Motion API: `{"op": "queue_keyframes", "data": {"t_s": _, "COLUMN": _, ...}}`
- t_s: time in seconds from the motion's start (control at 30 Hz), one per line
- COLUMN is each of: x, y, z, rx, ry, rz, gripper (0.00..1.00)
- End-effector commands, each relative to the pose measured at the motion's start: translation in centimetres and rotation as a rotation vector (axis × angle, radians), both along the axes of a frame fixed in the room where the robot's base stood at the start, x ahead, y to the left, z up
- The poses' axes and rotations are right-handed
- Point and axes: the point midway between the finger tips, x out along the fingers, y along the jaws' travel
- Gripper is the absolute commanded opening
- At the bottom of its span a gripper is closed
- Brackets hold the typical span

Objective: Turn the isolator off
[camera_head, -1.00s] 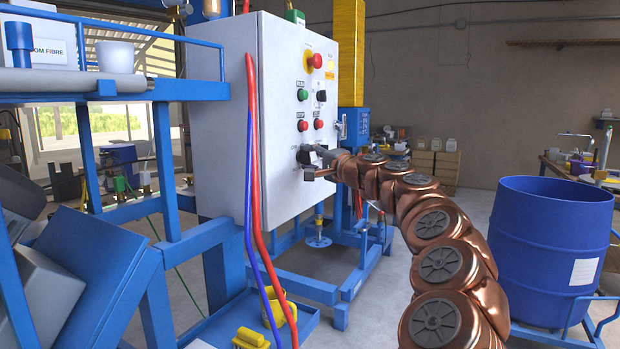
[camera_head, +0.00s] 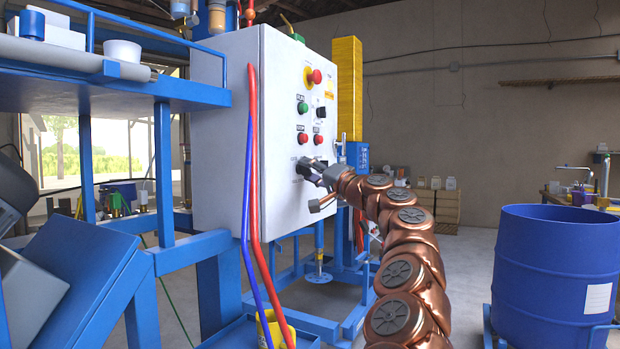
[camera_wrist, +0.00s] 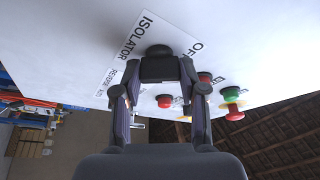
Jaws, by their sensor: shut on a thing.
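The isolator knob is a dark rotary handle (camera_wrist: 158,68) on the white control cabinet (camera_head: 225,130). In the wrist view it sits between my two fingertips, beside the printed words ISOLATOR and OFF. My gripper (camera_wrist: 160,75) is shut on the handle, one finger on each side. In the head view my gripper (camera_head: 316,182) is at the lower part of the cabinet's front, tilted, and partly covers the handle (camera_head: 308,165). Which mark the handle points to is unclear.
Above the isolator are a red emergency stop (camera_head: 314,76), a green button (camera_head: 302,107), a black selector (camera_head: 320,113) and red buttons (camera_head: 303,138). Red and blue hoses (camera_head: 254,170) run down the cabinet's side. A blue drum (camera_head: 555,260) stands at the right.

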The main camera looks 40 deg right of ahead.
Motion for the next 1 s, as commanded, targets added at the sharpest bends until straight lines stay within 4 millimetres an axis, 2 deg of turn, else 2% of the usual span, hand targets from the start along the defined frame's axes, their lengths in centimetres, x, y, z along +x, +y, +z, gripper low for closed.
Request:
{"op": "queue_keyframes", "data": {"t_s": 0.4, "x": 0.1, "y": 0.0, "z": -0.18, "rx": -0.068, "ry": -0.019, "rz": 0.0, "gripper": 0.07}}
{"op": "queue_keyframes", "data": {"t_s": 0.93, "x": 0.08, "y": -0.02, "z": -0.09, "rx": -0.077, "ry": -0.021, "rz": 0.0, "gripper": 0.07}}
{"op": "queue_keyframes", "data": {"t_s": 0.97, "x": 0.08, "y": -0.02, "z": -0.09, "rx": -0.077, "ry": -0.021, "rz": 0.0, "gripper": 0.42}}
{"op": "queue_keyframes", "data": {"t_s": 1.0, "x": 0.08, "y": -0.02, "z": -0.09, "rx": -0.077, "ry": -0.021, "rz": 0.0, "gripper": 0.47}}
